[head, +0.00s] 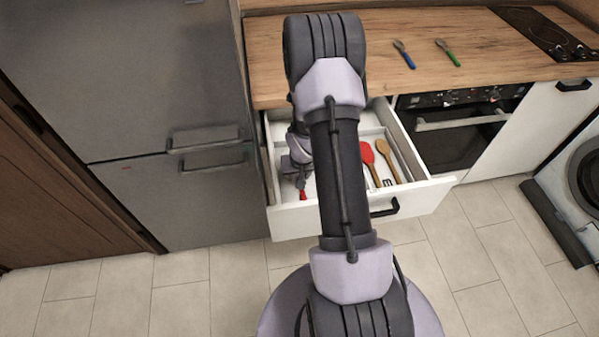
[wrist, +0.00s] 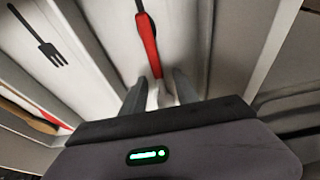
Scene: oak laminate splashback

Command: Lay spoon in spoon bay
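A red-handled utensil (wrist: 148,40) lies in a narrow bay of the open drawer (head: 420,200). In the head view my arm hides much of the drawer. On the worktop lie a blue-handled utensil (head: 405,56) and a green-handled utensil (head: 448,53).
A dark fork (wrist: 40,38) lies in the neighbouring bay. A red-headed utensil (head: 368,154) and a wooden spoon (head: 385,151) lie farther right in the drawer. White dividers and drawer walls stand close around my gripper. An oven (head: 460,125) and hob (head: 545,35) are at right.

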